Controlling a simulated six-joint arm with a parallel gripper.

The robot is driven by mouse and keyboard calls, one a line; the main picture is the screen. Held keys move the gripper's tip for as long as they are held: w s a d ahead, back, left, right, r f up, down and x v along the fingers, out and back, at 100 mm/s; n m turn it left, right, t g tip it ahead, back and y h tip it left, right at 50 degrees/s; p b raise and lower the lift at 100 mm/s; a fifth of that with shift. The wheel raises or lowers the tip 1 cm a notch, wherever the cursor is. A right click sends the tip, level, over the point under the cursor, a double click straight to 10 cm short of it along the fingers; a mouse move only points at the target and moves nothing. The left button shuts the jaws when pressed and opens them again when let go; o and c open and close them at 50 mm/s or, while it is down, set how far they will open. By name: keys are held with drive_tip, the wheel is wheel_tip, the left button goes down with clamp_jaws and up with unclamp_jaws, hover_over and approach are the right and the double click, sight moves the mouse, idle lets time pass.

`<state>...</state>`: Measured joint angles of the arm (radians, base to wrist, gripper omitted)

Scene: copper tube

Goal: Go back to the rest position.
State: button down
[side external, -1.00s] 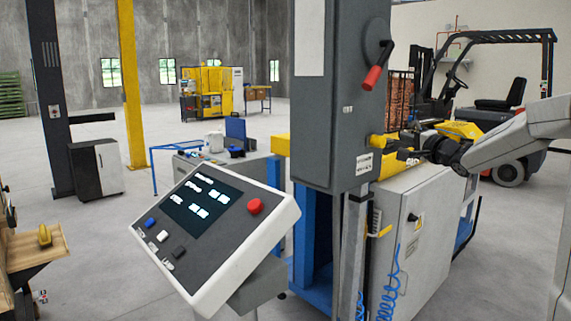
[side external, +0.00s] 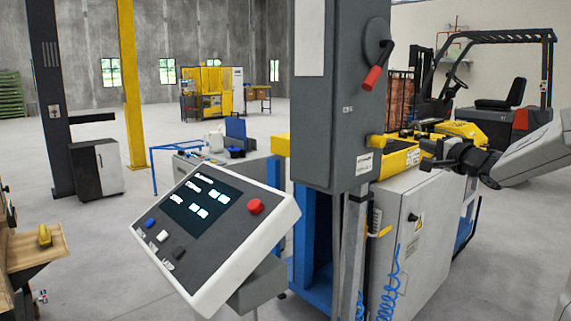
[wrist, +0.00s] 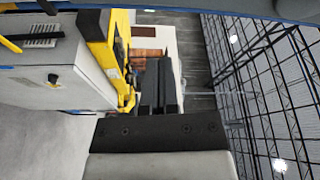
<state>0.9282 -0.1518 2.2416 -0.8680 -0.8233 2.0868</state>
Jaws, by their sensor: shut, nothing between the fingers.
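My gripper (side external: 428,163) is at the right in the side view, beside the yellow part of the machine (side external: 400,158) and above the grey cabinet (side external: 405,235). Its dark fingers point left. In the wrist view the fingers of my gripper (wrist: 161,85) are together with nothing held between them. A stack of copper-coloured tubes (side external: 398,100) stands behind the machine in the side view. A copper-coloured patch also shows past the fingers in the wrist view.
The tall grey machine column (side external: 340,100) with a red-handled crank stands left of my gripper. A control panel (side external: 205,225) is in the foreground. A forklift (side external: 495,100) stands behind my arm. Yellow machine parts (wrist: 105,45) lie left of the fingers in the wrist view.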

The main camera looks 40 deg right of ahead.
drive_tip(key=w+a+f+n+g+y, duration=0.1)
drive_tip(key=w+a+f+n+g, duration=0.1)
drive_tip(key=a+f+n+g, duration=0.5)
drive_tip(key=w+a+f+n+y, duration=0.1)
drive_tip(key=w+a+f, duration=0.2)
drive_tip(key=a+f, duration=0.55)
drive_tip(key=s+a+f+n+g+y, duration=0.2)
drive_tip(key=s+a+f+n+g, duration=0.2)
drive_tip(key=a+f, duration=0.3)
drive_tip(key=s+a+f+n+g+y, duration=0.2)
drive_tip(key=s+a+f+n+g, duration=0.2)
drive_tip(key=s+a+f+n, duration=0.2)
wheel_tip(320, 180, down, 3)
drive_tip(key=shift+s+a+r+n, duration=0.15)
drive_tip(key=shift+s+a+n, duration=0.2)
drive_tip(key=shift+s+n, duration=0.3)
